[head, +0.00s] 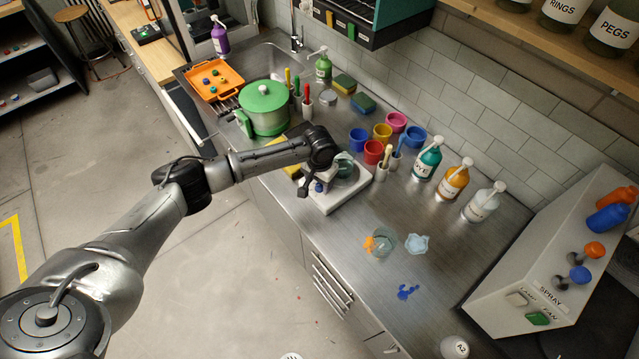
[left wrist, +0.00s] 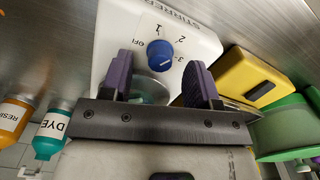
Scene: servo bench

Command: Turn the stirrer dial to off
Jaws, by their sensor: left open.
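The stirrer (head: 345,198) is a white box on the steel bench, with a beaker on top. Its blue dial (left wrist: 160,55) is on the labelled face, with OFF, 1, 2 and 3 around it. A pale line on the dial seems to point towards the 3 side, but it is small. The dial is partly visible in the head view (head: 318,187). My left gripper (head: 308,190) is at the stirrer's front. In the left wrist view its purple fingers (left wrist: 158,66) are open, one on each side of the dial, with gaps showing. I cannot tell their depth relative to it. My right gripper is not in view.
A green pot (head: 264,110) and a yellow block (left wrist: 250,78) are close by. Several coloured cups, including a red cup (head: 373,152), stand behind the stirrer. A teal bottle (head: 428,160) is to the right. Open floor lies in front of the bench.

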